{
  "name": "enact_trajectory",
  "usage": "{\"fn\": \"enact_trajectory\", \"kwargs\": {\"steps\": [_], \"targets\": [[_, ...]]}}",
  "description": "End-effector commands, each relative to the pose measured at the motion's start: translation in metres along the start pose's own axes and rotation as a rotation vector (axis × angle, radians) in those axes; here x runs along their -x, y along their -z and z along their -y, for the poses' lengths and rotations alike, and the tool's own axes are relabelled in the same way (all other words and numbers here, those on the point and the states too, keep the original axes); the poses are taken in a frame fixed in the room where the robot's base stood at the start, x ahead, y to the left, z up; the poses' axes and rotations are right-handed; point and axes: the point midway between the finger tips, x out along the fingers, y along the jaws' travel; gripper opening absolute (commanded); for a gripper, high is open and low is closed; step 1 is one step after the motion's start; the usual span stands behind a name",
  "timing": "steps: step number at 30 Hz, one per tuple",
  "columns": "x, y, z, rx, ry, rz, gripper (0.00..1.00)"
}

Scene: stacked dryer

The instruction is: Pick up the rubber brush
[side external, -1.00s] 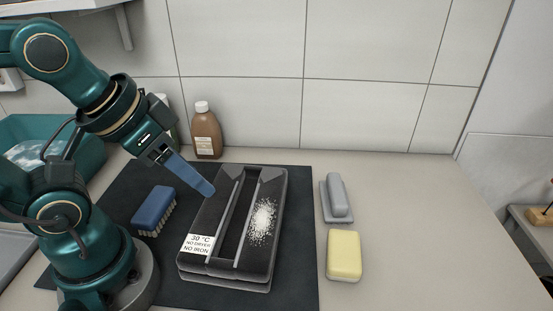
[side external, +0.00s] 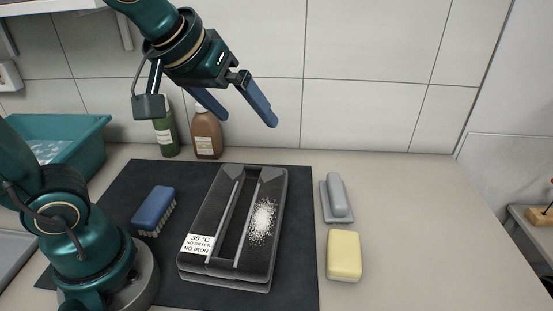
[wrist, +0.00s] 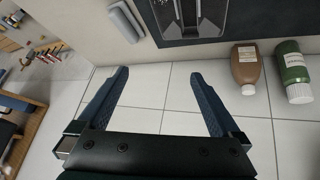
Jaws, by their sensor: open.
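A grey tool with a rounded handle on a flat base, which looks like the rubber brush (side external: 337,198), lies on the bare counter right of the dark mat. It also shows at the top left of the wrist view (wrist: 125,22). A blue brush with pale bristles (side external: 154,211) lies on the mat's left side; the frames do not settle which is rubber. My gripper (side external: 252,118) is open and empty, raised high above the back of the counter, clear of both brushes. Its two blue fingers are spread apart in the wrist view (wrist: 160,74).
A folded dark garment (side external: 215,225) with a white powdery patch and care label lies on the mat (side external: 304,260). A yellow sponge (side external: 344,256) lies in front of the grey tool. Brown (side external: 207,135) and green (side external: 167,134) bottles stand by the wall.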

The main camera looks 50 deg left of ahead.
Motion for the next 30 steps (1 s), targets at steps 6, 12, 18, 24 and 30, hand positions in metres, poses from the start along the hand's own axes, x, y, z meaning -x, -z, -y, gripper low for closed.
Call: {"fn": "enact_trajectory", "kwargs": {"steps": [6,12,18,24,30], "targets": [[-0.044,0.040,-0.034,0.074,0.029,0.009,1.00],[-0.099,0.052,-0.066,0.101,0.058,0.033,1.00],[-0.161,0.036,-0.092,0.069,0.095,0.081,1.00],[-0.201,0.004,-0.102,0.000,0.131,0.149,1.00],[-0.216,-0.013,-0.102,-0.025,0.146,0.183,1.00]]}}
